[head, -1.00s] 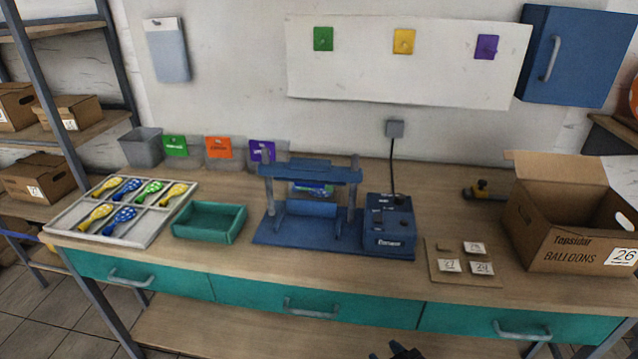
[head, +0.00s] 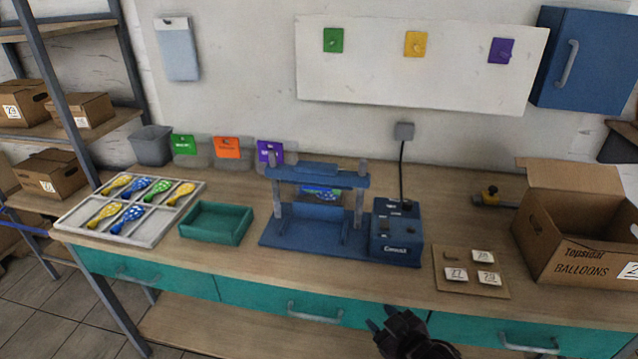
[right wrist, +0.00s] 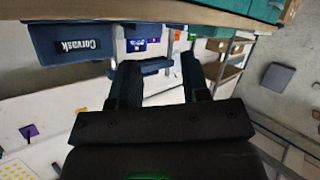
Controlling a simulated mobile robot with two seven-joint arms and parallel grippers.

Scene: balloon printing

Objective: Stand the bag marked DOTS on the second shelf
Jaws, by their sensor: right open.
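Three greyish bags with coloured header cards stand at the back of the bench: green (head: 184,145), orange (head: 228,148) and purple (head: 270,152). Their print is too small to read, so I cannot tell which is marked DOTS. The rack at the left has several shelves; a middle board (head: 75,136) carries cartons. My right gripper (head: 388,319) is open and empty at the bench's front edge, well to the right of the bags. Its fingers (right wrist: 157,64) also show in the right wrist view, apart with nothing between them. My left gripper is not in view.
The blue press (head: 318,225) and its control box (head: 396,235) stand mid-bench. A green tray (head: 216,222), a balloon tray (head: 150,235) and a grey bin (head: 151,146) are to the left. A tag board (head: 470,288) and an open carton (head: 570,258) are to the right.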

